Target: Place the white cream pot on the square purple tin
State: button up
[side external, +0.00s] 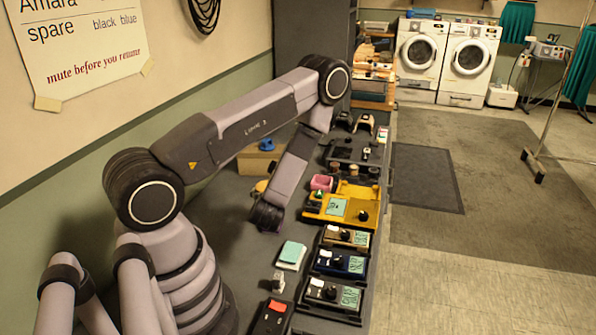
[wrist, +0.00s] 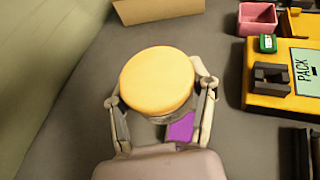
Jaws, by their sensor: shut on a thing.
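A round pot with a flat yellow-orange top (wrist: 158,80) is between the fingers of my gripper (wrist: 160,108) in the wrist view. A thin pale strip of its side shows under the top. I take it for the cream pot, though little white shows. Its yellow top also shows in the side external view (side external: 261,186), behind my wrist, which hides the fingers there. A purple surface, the square tin (wrist: 181,128), shows partly below the pot and between the fingers. Most of it is hidden, and I cannot tell whether the pot touches it.
A pink box (wrist: 258,18) and a yellow tray (wrist: 270,99) with a green card and dark parts lie to the right. A cardboard box (wrist: 157,10) stands at the far side. More trays (side external: 337,262) line the bench edge. Grey bench around the gripper is clear.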

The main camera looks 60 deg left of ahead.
jog(key=shift+m+t+h, duration=0.3)
jog(key=shift+m+t, duration=0.2)
jog(key=f, duration=0.3)
jog(key=d+f, duration=0.1)
jog(key=f, duration=0.1)
jog(key=shift+w+f, duration=0.25)
jog(key=shift+w, duration=0.15)
jog(key=shift+f, duration=0.45)
jog(key=shift+f, duration=0.1)
jog(key=o, duration=1.2)
jog(key=shift+o, duration=0.2)
